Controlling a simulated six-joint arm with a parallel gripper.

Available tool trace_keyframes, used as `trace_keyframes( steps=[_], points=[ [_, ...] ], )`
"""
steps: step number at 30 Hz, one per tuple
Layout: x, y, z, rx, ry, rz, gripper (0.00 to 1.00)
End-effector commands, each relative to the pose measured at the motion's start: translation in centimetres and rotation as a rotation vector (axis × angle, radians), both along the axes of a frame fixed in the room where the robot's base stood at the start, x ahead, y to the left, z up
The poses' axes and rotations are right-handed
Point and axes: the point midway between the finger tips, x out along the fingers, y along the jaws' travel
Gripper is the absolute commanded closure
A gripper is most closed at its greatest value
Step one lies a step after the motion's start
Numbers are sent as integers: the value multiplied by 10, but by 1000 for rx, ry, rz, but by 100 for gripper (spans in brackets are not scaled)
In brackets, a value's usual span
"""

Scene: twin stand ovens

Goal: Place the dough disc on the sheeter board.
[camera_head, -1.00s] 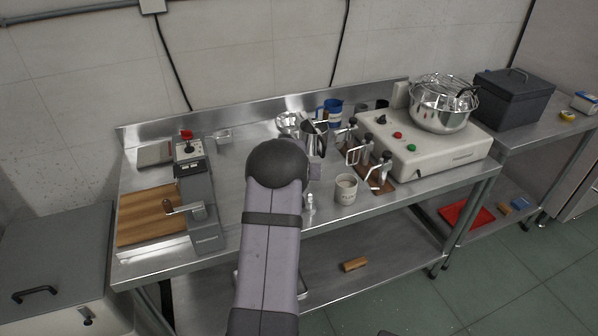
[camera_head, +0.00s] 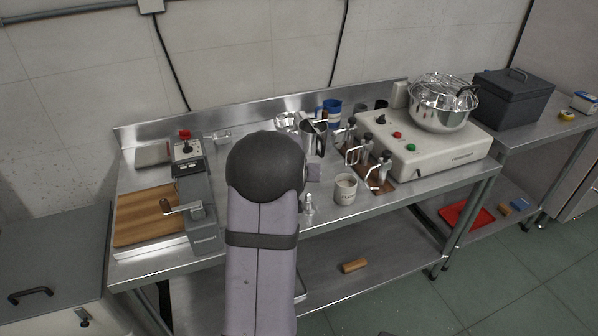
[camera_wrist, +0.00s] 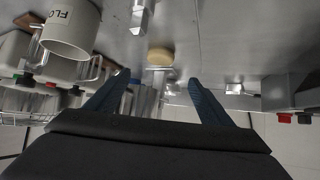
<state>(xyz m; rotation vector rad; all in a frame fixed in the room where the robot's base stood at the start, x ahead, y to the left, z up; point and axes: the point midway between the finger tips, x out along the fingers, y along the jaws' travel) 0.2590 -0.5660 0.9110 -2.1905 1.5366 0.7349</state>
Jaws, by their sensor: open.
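The dough disc (camera_wrist: 160,57) is a small pale tan round on the steel table in the wrist view. In the head view it does not show; my arm covers part of the table. My gripper (camera_wrist: 158,84) is open and empty, its two dark blue fingers on either side of the line to the disc, which lies beyond the fingertips. The sheeter board (camera_head: 150,213) is a brown wooden board at the left of the table in the head view, bare on top. The grey sheeter with a crank (camera_head: 199,207) stands at its right edge.
A white mug (camera_head: 345,189) and a small metal shaker (camera_head: 308,206) stand right of my arm. Metal jugs and a cream machine (camera_head: 440,150) with several handled tools in front fill the right side. A red-knobbed control box (camera_head: 187,150) stands behind the sheeter.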

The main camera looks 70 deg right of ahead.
Motion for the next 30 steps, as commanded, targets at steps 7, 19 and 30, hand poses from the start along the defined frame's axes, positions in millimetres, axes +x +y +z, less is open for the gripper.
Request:
trace_keyframes(
  steps=[7, 19, 30],
  points=[
    [0, -2, -3, -4, -1, 1, 25],
    [4, -33, -46, -135, -53, 43, 25],
    [10, -47, -52, -137, -54, 46, 25]
  ],
)
